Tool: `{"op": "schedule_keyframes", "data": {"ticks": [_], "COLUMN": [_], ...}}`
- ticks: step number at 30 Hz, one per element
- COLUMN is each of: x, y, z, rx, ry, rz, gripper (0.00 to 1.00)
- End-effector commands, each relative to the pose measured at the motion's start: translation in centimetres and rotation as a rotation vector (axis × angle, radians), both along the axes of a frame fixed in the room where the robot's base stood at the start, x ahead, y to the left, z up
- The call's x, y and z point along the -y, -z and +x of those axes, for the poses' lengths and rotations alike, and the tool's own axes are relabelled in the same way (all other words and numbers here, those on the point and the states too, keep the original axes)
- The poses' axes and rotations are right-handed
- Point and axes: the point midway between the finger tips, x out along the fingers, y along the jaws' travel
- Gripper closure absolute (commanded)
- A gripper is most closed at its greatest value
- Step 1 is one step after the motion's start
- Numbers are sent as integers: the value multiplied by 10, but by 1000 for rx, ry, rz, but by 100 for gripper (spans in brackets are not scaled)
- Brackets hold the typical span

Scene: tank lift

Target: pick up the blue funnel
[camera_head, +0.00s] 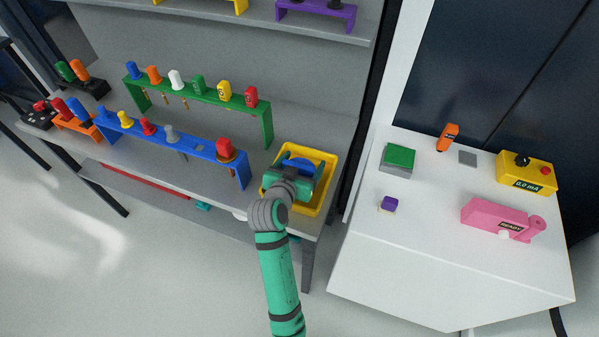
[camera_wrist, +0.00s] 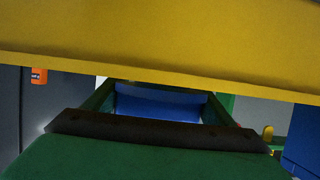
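My green gripper (camera_head: 296,172) is over the yellow tray (camera_head: 325,183) at the right end of the grey bench. A blue thing (camera_head: 303,162) shows in the tray area, partly hidden by my gripper; its full shape is not clear. In the wrist view, the two fingers of my gripper (camera_wrist: 160,105) stand well apart, with a blue surface (camera_wrist: 158,103) between them. I cannot tell whether they touch it. A smaller blue piece (camera_head: 102,114) sits at the left end of the blue rack (camera_head: 188,148); I cannot tell for sure which blue thing is the funnel.
The yellow tray wall (camera_wrist: 160,45) crosses the wrist view close to the fingers. The green rack (camera_head: 200,90) with coloured pieces stands behind the blue rack. A white table (camera_head: 430,240) at right holds a pink device (camera_head: 495,218) and a yellow meter (camera_head: 525,172).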

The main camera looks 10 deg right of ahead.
Motion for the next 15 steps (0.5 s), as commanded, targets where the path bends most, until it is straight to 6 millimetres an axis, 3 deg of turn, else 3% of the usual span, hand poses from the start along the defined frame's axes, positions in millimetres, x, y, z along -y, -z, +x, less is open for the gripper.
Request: {"op": "schedule_keyframes", "data": {"ticks": [15], "x": [2], "y": [-4], "z": [0], "rx": [1], "ry": [4], "rz": [0], "gripper": [45]}}
